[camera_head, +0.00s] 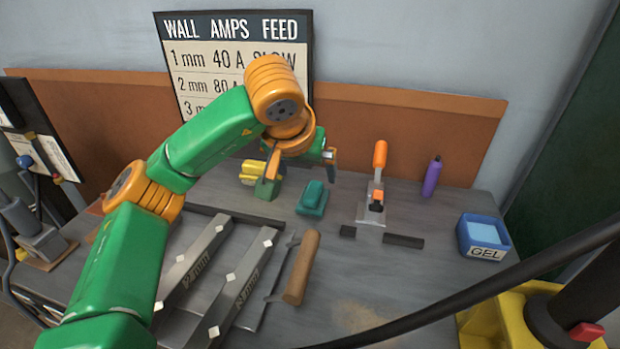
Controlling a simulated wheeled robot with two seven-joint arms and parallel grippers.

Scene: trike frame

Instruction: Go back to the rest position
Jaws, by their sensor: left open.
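My left arm, green with orange joints, comes in from the left and reaches over the back of the grey workbench (345,255). The orange wrist hides part of the gripper. A yellow and green item (250,172) is close beside the left finger in the picture; I cannot tell whether they touch. My right gripper is not in view.
Marked steel bars (240,285) and a wooden-handled tool (301,268) lie in front. A teal block (313,197), an orange-handled clamp (379,160), a purple bottle (432,177) and a blue GEL tub (484,237) stand behind. A black cable crosses the lower right.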

